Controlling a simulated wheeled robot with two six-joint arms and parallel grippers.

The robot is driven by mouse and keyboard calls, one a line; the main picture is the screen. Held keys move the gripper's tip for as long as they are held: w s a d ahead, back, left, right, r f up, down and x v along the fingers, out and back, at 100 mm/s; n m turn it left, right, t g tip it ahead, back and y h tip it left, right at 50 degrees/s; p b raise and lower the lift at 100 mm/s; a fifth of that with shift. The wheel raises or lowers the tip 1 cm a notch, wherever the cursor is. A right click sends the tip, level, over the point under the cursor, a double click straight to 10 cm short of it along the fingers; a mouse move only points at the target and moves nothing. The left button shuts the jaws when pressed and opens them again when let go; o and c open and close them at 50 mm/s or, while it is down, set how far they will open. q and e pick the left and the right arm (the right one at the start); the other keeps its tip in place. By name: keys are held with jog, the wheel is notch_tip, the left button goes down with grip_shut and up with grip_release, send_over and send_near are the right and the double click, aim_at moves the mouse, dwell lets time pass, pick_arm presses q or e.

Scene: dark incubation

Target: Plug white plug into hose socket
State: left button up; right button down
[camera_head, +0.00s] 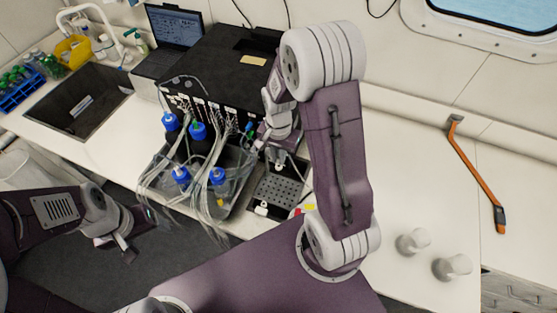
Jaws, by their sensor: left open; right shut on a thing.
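My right gripper (268,146) reaches down beside the hoses in front of the black machine (223,70). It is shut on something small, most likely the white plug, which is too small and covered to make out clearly. Thin clear hoses (152,180) run from the black machine to blue-capped bottles (181,176) in a grey tray (240,192). I cannot pick out the hose socket among them. My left gripper (124,248) is open and empty, low at the left, off the front of the counter and apart from the bottles.
A dark perforated block (276,190) sits right of the tray. A sink (82,103), laptop (174,28), blue tube rack (20,90) and yellow box (73,51) are at the left. An orange tool (476,175) and two white cylinders (412,241) are right. The right counter is mostly clear.

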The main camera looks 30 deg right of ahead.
jog(key=shift+r+p, duration=1.7)
jog(key=shift+r, duration=0.35)
